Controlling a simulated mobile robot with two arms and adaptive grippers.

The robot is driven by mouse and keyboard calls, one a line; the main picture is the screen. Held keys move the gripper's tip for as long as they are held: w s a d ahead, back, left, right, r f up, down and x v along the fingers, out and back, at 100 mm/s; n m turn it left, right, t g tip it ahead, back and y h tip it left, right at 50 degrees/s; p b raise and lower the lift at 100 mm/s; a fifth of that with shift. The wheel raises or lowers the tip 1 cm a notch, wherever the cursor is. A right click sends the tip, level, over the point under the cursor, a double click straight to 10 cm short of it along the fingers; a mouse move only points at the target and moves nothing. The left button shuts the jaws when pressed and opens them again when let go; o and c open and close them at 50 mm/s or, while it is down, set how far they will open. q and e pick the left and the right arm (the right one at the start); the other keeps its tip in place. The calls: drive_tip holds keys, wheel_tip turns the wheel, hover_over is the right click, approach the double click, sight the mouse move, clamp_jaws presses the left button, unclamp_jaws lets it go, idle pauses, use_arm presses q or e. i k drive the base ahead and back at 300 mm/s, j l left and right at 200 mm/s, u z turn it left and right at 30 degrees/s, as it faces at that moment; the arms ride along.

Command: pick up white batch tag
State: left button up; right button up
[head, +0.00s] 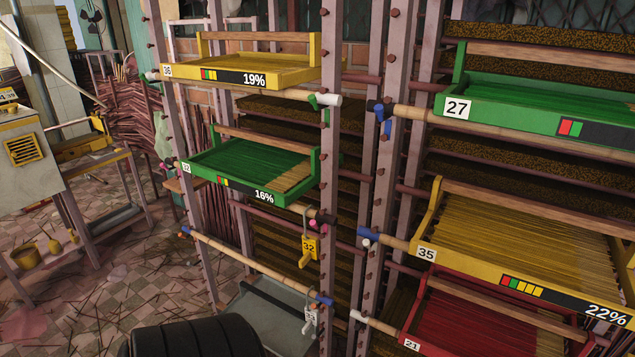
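A small white batch tag (312,317) hangs low in the middle of the head view, by a rack post just under the blue end of a wooden pole. Its dark marking is too small to read. A yellow tag (309,246) marked 32 hangs above it, by the same post. Neither of my grippers shows, so nothing is seen near the white tag. A dark, rounded, ribbed shape fills the bottom edge to its left; I cannot tell whether it is part of me.
Racks hold a yellow tray (290,77), green trays (222,190) (500,112), another yellow tray (432,236) and a red tray (440,350). Pole ends stick out near the tags. A grey tray (262,308) sits low at left. Littered tile floor (120,285) lies open at left.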

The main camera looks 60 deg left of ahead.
sight(312, 316)
drive_tip(key=u, duration=0.5)
drive_tip(key=l+u, duration=0.1)
drive_tip(key=u, duration=0.4)
drive_tip(key=k+u, duration=0.1)
drive_tip(key=u, duration=0.85)
drive_tip(key=k, duration=0.05)
